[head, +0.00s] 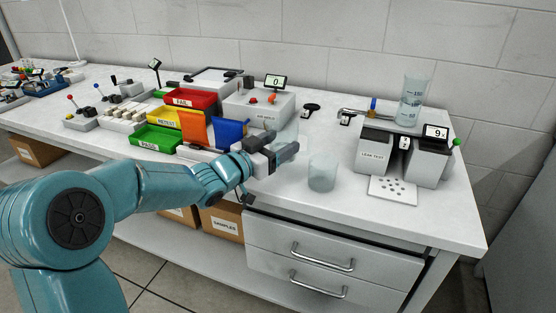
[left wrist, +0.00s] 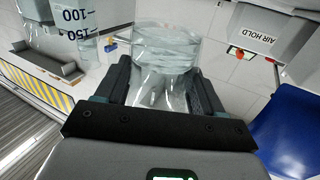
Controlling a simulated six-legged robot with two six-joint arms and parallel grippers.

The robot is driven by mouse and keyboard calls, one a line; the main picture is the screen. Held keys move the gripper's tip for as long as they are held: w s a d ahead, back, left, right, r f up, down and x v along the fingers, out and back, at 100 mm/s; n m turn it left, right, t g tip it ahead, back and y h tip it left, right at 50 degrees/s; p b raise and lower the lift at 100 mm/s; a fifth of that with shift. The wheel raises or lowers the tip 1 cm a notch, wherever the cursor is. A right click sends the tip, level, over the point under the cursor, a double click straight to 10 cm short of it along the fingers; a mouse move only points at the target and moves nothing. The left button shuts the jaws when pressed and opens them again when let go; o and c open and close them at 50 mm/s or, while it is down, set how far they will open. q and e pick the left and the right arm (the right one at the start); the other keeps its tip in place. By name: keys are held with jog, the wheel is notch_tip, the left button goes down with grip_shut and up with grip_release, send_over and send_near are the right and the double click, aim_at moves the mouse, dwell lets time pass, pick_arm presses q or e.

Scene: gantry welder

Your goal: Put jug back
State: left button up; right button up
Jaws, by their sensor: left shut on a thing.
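My left gripper (head: 281,154) is over the worktop in front of the air station. It is shut on a clear, round-mouthed vessel, probably the jug, which fills the space between the fingers in the left wrist view (left wrist: 165,50). In the head view the vessel shows only faintly behind the fingers (head: 288,132). A second clear vessel (head: 322,172) stands upright on the worktop to the right, apart from the gripper. My right gripper is not in view.
A perforated plate (head: 392,190) lies before the leak test station. The worktop's front right is clear.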

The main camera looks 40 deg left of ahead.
pick_arm(q)
notch_tip(320, 180, down, 3)
jog(key=shift+w+f, duration=0.1)
jog(key=shift+f, duration=0.05)
jog(key=shift+f+b, duration=0.15)
jog(key=shift+b, duration=0.25)
jog(key=o, duration=1.2)
jog(key=shift+s+r, duration=0.2)
jog(key=shift+r, duration=0.05)
jog(key=s, duration=0.3)
jog(key=s+a, duration=0.1)
jog(key=s, duration=0.3)
jog(key=s+a+p, duration=0.1)
jog(key=s, duration=0.3)
jog(key=shift+s, duration=0.25)
